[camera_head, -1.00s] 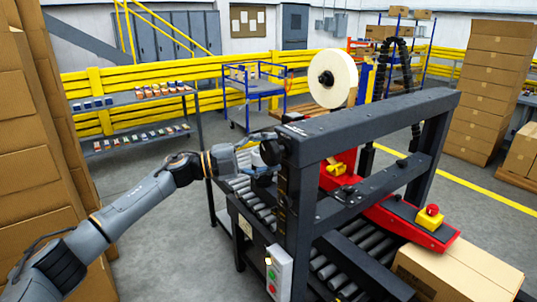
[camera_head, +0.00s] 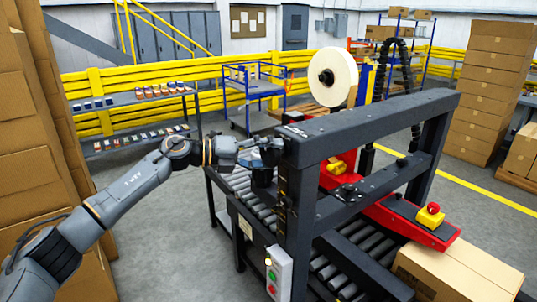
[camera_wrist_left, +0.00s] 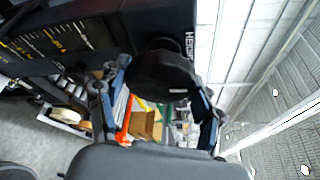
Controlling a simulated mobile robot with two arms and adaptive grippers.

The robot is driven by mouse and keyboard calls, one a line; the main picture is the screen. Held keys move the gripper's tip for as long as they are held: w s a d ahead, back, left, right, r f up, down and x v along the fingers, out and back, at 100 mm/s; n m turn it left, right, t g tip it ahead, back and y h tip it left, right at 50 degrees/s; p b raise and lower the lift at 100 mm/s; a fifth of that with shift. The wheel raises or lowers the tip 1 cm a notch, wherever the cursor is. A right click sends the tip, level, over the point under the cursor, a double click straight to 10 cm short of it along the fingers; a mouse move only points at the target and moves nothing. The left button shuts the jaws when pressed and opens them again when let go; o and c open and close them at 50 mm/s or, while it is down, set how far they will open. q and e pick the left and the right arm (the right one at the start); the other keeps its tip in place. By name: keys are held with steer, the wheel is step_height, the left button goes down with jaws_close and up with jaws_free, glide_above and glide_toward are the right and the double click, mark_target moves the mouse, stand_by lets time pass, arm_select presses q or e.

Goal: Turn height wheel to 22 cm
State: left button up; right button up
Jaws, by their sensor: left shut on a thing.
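The black round height wheel (camera_wrist_left: 165,77) sits on the side of the dark machine frame in the left wrist view, next to printed letters that begin "HEIGH". My left gripper (camera_head: 268,150) is at the near left upright of the frame. In the left wrist view its two fingers (camera_wrist_left: 155,110) lie on either side of the wheel, shut on it. A scale with white and yellow marks (camera_wrist_left: 55,38) runs along the frame there. Its reading is too small to tell. In the head view the gripper and frame mostly hide the wheel. My right gripper is not in view.
The machine's dark crossbeam (camera_head: 370,125) and roller conveyor (camera_head: 335,270) stand to the right of my left arm. A control box with buttons (camera_head: 279,272) hangs on the near upright. A cardboard box (camera_head: 455,275) lies at the right. Stacked cartons (camera_head: 30,130) stand at the left.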

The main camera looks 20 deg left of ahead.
arm_select(q)
steer(key=shift+f, duration=0.15)
steer(key=o, duration=1.2)
steer(key=shift+d, duration=0.1)
steer(key=shift+c, duration=0.2)
steer(key=v, duration=1.2)
